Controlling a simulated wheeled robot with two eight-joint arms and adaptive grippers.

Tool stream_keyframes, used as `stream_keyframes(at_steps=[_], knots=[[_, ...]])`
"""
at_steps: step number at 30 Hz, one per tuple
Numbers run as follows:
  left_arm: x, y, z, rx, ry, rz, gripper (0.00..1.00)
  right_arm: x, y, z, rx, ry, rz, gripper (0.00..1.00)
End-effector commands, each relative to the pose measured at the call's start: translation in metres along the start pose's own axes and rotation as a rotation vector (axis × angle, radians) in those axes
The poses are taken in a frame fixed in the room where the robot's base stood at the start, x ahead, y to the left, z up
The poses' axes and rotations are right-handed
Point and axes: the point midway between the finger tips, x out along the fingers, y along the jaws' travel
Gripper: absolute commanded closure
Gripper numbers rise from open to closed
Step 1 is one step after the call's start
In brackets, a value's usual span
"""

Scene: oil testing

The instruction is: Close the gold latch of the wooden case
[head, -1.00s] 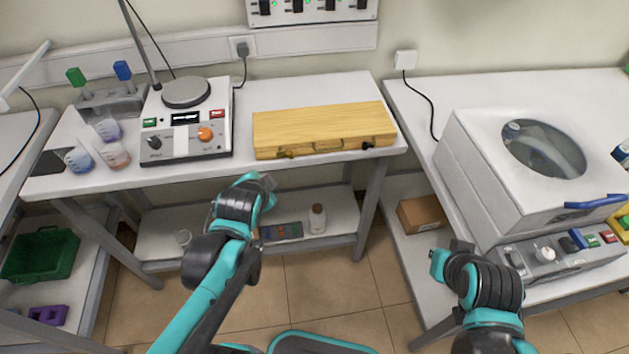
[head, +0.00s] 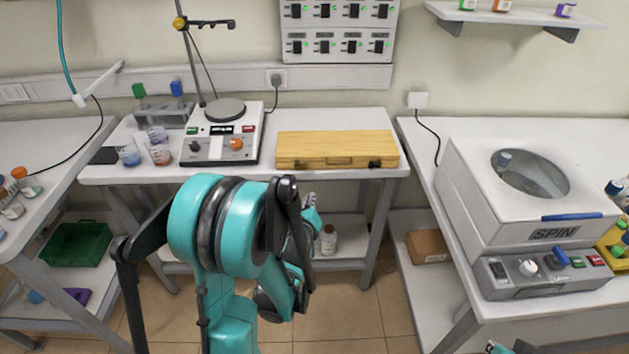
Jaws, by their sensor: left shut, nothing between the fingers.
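The wooden case (head: 337,145) lies closed and flat on the middle table, near its front edge. Its front face has a handle in the middle, a small gold latch (head: 299,163) toward the left and a dark latch (head: 375,163) toward the right. The position of the gold latch is too small to read. My left gripper (head: 309,200) is shut and empty, below the case front and apart from it, partly hidden behind my large left arm joint. Only a small tip of my right arm shows at the bottom edge; its gripper's state does not show.
A hotplate stirrer (head: 222,146) with a stand is left of the case. Beakers (head: 160,154) stand further left. A white centrifuge (head: 477,190) is on the right table (head: 430,150). A bottle (head: 328,240) stands on the lower shelf. A gap separates the middle and right tables.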

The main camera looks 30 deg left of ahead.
Motion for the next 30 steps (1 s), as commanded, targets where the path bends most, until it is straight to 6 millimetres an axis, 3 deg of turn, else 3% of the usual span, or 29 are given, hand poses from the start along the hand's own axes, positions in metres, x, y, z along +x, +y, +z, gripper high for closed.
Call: stream_keyframes(at_steps=[7, 11, 21, 25, 30], knots=[[0.001, 0.000, 0.000, -0.002, 0.001, 0.000, 1.00, 0.000, 0.000, 0.000, 0.000, 0.000, 0.000, 1.00], [0.012, -0.001, 0.001, -0.002, 0.001, 0.001, 1.00, -0.002, 0.000, -0.002, 0.000, 0.000, 0.000, 1.00], [0.077, -0.002, 0.002, -0.005, 0.002, 0.001, 1.00, -0.018, 0.000, -0.013, 0.000, 0.000, 0.000, 1.00], [0.105, 0.001, -0.002, -0.004, 0.001, 0.001, 1.00, -0.007, 0.000, -0.005, 0.000, 0.000, 0.000, 1.00], [0.091, 0.001, 0.024, -0.005, 0.001, 0.002, 1.00, -0.007, 0.000, -0.005, 0.000, 0.000, 0.000, 1.00]])
